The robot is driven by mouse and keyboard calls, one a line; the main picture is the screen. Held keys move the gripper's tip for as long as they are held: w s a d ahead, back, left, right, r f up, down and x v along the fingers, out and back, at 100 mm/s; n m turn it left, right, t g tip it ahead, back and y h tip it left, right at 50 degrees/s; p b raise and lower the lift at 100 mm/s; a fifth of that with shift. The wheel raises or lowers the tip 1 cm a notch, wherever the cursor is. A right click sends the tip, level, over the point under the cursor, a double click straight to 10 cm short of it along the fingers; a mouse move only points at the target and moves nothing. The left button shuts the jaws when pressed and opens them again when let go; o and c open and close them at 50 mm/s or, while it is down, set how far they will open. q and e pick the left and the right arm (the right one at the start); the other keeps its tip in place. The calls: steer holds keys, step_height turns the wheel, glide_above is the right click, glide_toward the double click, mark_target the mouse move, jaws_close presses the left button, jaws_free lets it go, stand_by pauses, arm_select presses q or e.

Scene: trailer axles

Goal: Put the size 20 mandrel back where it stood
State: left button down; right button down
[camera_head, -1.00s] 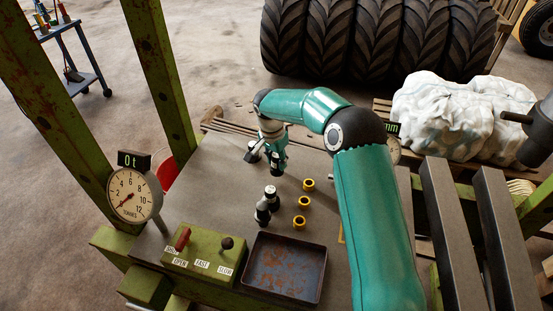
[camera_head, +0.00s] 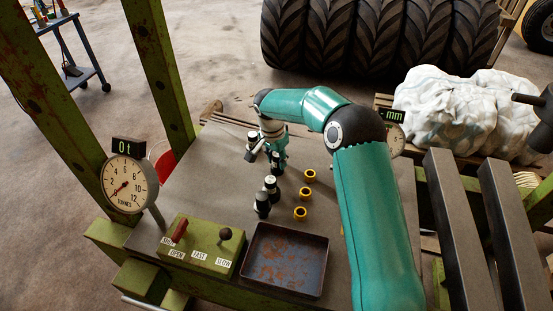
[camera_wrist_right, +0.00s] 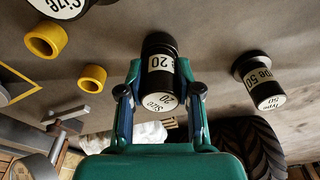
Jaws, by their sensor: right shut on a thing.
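The size 20 mandrel (camera_wrist_right: 160,75) is black with a white label and end reading 20. My right gripper (camera_wrist_right: 160,95) is shut on it, a finger on each side. I cannot tell whether the held mandrel touches the table. A mandrel marked Type 50 (camera_wrist_right: 262,84) stands apart to the right in the wrist view. A larger one marked Size (camera_wrist_right: 62,8) is partly cut off at top left. My left gripper is out of view.
Several yellow rings (camera_head: 306,194) stand in a row right of the mandrels. A rusty tray (camera_head: 286,262) and a green control box (camera_head: 202,246) lie at the table's near edge. A dial gauge (camera_head: 131,186) stands at left.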

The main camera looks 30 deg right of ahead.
steer(key=shift+f, duration=0.1)
stand_by(0.5)
steer(key=c, duration=0.8)
jaws_free()
steer(key=shift+o, duration=0.4)
steer(key=shift+f, duration=0.1)
step_height(320, 180, up, 12)
steer(key=a, duration=0.1)
steer(key=shift+s+a, duration=0.25)
steer(key=shift+a, duration=0.1)
